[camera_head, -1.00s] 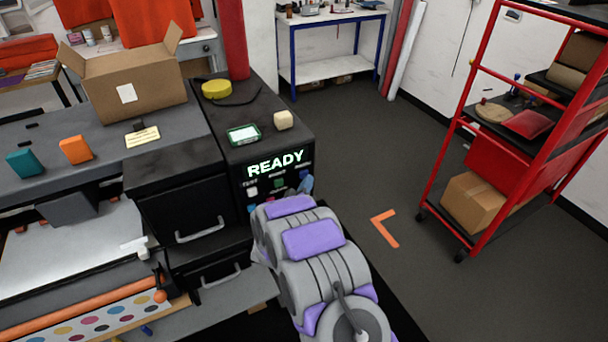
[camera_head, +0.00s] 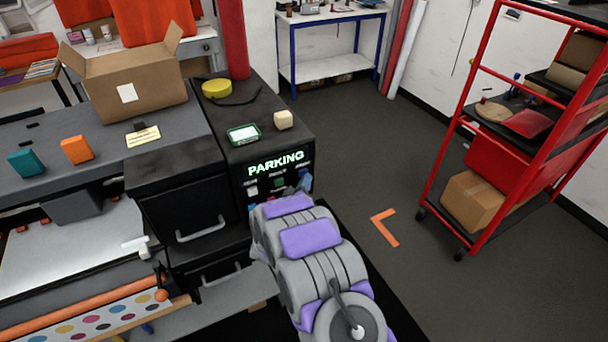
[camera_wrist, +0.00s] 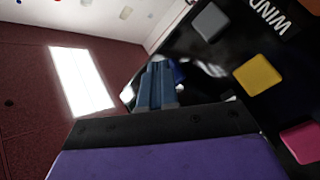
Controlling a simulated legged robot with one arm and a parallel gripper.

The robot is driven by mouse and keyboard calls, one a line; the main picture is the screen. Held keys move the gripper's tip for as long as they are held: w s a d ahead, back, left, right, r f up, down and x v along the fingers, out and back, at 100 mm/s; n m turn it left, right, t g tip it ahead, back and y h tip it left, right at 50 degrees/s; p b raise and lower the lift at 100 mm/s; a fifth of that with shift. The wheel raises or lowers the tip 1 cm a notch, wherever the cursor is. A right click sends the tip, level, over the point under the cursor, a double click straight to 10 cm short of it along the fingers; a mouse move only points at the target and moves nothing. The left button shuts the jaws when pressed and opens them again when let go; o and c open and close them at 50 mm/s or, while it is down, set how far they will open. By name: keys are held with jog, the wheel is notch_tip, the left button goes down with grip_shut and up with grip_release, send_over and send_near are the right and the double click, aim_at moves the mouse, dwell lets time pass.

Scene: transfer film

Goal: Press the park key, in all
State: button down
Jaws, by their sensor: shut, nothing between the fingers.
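The black control panel (camera_head: 242,196) on the front of the dark cabinet shows a lit display (camera_head: 276,162) reading "PARKING". Below it are small keys, among them a white key (camera_head: 252,191) and a green key (camera_head: 279,182). My gripper (camera_head: 305,182) is at the right side of the panel and covers part of it. In the wrist view my gripper (camera_wrist: 156,66) is shut and empty, its blue fingers pointing at the panel's edge. A grey key (camera_wrist: 211,22), a yellow key (camera_wrist: 258,74) and a pink key (camera_wrist: 300,141) lie to its right. The park key's label is unreadable; contact is unclear.
A green-rimmed device (camera_head: 244,134), a cream block (camera_head: 283,120) and a yellow roll (camera_head: 216,89) sit on the cabinet top. An open cardboard box (camera_head: 150,96) stands at left.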

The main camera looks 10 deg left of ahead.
jog(key=shift+d, duration=0.1)
jog(key=shift+s+d, duration=0.5)
jog(key=shift+s, duration=0.15)
jog(key=shift+s, duration=0.1)
jog(key=s+d, duration=0.1)
jog(key=s, duration=0.1)
jog(key=s+d, duration=0.1)
jog(key=s, duration=0.1)
jog(key=shift+d, duration=0.4)
jog(key=shift+w, duration=0.1)
dwell(0.7)
